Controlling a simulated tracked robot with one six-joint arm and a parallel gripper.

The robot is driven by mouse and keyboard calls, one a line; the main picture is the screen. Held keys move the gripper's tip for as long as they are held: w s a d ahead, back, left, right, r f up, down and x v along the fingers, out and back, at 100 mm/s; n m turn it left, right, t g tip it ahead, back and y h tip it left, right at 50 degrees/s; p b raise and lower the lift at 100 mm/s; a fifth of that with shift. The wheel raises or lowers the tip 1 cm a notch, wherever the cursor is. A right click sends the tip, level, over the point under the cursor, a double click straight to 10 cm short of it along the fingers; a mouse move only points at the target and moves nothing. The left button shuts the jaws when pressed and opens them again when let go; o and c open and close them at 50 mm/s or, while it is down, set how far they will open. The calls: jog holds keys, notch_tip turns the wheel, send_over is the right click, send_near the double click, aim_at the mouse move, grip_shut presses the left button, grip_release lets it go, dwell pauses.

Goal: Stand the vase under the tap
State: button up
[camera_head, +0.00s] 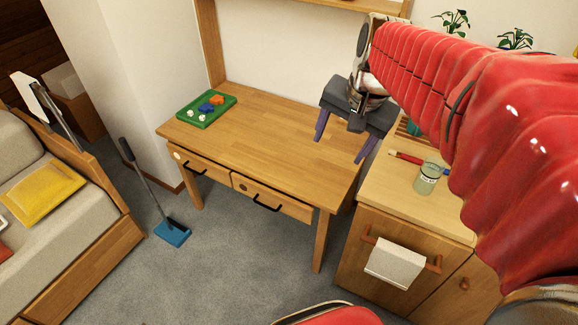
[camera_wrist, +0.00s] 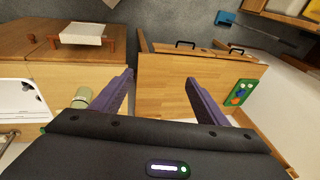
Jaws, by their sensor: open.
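My gripper (camera_head: 339,150) is open, its two purple fingers spread and pointing down over the right part of the wooden desk. In the wrist view my gripper (camera_wrist: 159,77) has nothing between its fingers. A pale green, glass-like vessel (camera_head: 427,178) stands upright on the wooden cabinet, right of my gripper; it may be the vase, but I cannot be sure. In the wrist view the vessel (camera_wrist: 82,97) is left of the left finger, apart from it. A metallic piece (camera_wrist: 8,137) at the lower left edge may be part of the tap; it is cut off.
The wooden desk (camera_head: 270,125) is mostly clear, with a green tray (camera_head: 207,109) of small coloured pieces. A red-handled tool (camera_head: 407,156) lies near the vessel. A white towel (camera_head: 395,262) hangs on the cabinet front. A white basin-like surface (camera_wrist: 18,100) shows at left.

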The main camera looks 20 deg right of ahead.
jog(key=s+a+f+n+t, duration=0.2)
jog(key=s+a+n, duration=0.7)
jog(key=s+a, duration=0.1)
jog(key=shift+a+f+n, duration=0.3)
jog(key=shift+a+n, duration=0.1)
jog(key=shift+a, duration=0.5)
jog(key=shift+o, duration=0.4)
jog(key=shift+s, duration=0.1)
jog(key=shift+c, duration=0.4)
